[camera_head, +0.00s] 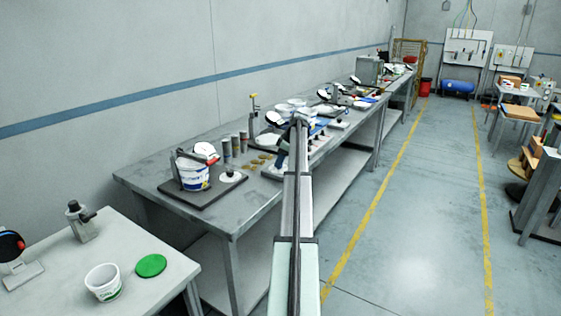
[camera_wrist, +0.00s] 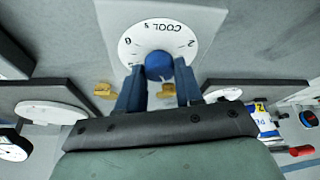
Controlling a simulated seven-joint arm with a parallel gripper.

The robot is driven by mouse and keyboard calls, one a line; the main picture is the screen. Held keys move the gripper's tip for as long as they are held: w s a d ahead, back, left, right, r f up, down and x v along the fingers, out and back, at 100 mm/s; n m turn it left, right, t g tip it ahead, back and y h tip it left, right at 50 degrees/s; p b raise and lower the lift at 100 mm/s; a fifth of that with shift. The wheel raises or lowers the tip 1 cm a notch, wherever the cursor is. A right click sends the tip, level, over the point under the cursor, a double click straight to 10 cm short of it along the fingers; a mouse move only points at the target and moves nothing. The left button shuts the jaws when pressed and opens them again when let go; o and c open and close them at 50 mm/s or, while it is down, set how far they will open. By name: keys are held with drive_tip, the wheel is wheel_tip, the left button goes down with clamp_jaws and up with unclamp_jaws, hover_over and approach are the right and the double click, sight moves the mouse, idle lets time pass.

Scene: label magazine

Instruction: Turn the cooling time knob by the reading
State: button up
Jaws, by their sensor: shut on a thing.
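The cooling time knob (camera_wrist: 158,66) is blue and sits at the centre of a white round dial (camera_wrist: 140,38). The dial reads "COOL s", with a 0 and a 2 legible; other marks are covered. The dial is on a light grey panel (camera_wrist: 205,18). My gripper (camera_wrist: 159,76) has its two blue fingers either side of the knob, shut on it. The knob's pointer cannot be made out. In the head view my arm reaches over the long bench, and its end hides the knob there.
The long grey bench (camera_head: 150,172) carries a white bucket (camera_head: 193,174), several grey cylinders and flat brown pieces. Other stations stand farther along it. A nearer table (camera_head: 60,240) holds a white tub (camera_head: 103,283) and a green lid (camera_head: 151,265). The aisle floor (camera_head: 400,220) at right is clear.

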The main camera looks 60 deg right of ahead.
drive_tip(key=m, duration=0.1)
drive_tip(key=m+h, duration=0.1)
drive_tip(key=m, duration=0.1)
drive_tip(key=m+h, duration=0.1)
drive_tip(key=m, duration=0.1)
drive_tip(key=shift+a, duration=0.3)
drive_tip(key=m+h, duration=0.1)
drive_tip(key=m, duration=0.2)
drive_tip(key=m+h, duration=0.1)
drive_tip(key=m, duration=0.2)
drive_tip(key=shift+g, duration=0.4)
drive_tip(key=shift+m, duration=0.4)
drive_tip(key=o, duration=1)
drive_tip(key=shift+o, duration=0.2)
drive_tip(key=v, duration=1.3)
drive_tip(key=shift+a+r, duration=0.2)
drive_tip(key=shift+r, duration=0.15)
